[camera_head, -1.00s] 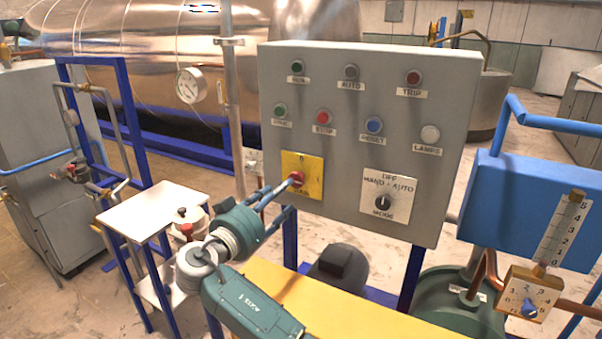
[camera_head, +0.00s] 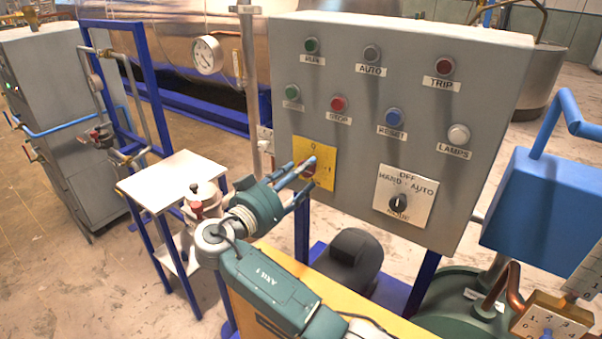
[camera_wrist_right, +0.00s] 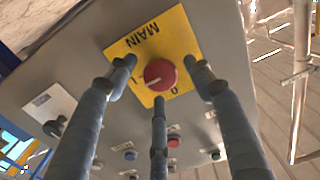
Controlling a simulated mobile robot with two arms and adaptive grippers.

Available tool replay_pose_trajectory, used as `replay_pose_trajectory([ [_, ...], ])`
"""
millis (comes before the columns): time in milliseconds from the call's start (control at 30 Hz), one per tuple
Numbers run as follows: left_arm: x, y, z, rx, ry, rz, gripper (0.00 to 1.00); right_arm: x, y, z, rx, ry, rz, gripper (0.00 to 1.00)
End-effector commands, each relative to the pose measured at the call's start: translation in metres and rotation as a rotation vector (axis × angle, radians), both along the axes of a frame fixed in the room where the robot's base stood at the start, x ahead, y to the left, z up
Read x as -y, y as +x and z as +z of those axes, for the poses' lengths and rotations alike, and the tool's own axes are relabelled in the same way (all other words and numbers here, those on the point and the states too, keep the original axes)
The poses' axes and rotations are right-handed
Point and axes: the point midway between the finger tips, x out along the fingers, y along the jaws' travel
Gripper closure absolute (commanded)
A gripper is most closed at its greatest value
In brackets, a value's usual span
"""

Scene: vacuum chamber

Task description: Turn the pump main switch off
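The pump main switch is a round red knob (camera_wrist_right: 160,74) on a yellow plate (camera_wrist_right: 150,35) marked MAIN, I and O in the right wrist view. A white mark on the knob points toward the I side. In the head view the yellow plate (camera_head: 322,149) sits at the lower left of the grey panel, and a finger partly hides the knob (camera_head: 309,170). My right gripper (camera_head: 306,177) is at the plate. In the wrist view its three fingers (camera_wrist_right: 160,82) are spread around the knob, with visible gaps at the two side fingers. My left gripper is out of view.
The grey control panel (camera_head: 450,130) carries lamps, buttons and a white mode selector plate (camera_head: 405,197) right of the switch. A small white-topped table (camera_head: 172,180) stands left of my arm. A blue box (camera_head: 540,205) is at right, and a dark motor (camera_head: 352,258) sits below the panel.

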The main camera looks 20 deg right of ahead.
Motion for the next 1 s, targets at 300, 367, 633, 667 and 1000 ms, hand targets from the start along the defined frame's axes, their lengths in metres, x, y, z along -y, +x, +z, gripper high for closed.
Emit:
replay_pose_trajectory([
  [300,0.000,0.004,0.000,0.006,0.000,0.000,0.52,0.001,0.000,-0.001,-0.002,0.001,-0.001,0.91],
  [367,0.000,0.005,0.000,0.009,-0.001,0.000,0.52,0.001,0.000,-0.001,-0.004,0.000,-0.001,0.91],
  [633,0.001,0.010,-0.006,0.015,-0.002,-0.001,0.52,0.002,0.000,-0.004,-0.053,-0.035,-0.004,0.92],
  [667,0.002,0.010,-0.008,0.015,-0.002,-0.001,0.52,0.002,0.000,-0.004,-0.065,-0.045,-0.004,0.92],
  [1000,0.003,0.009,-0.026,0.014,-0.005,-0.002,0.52,0.003,-0.001,-0.005,-0.277,-0.208,-0.005,0.92],
])
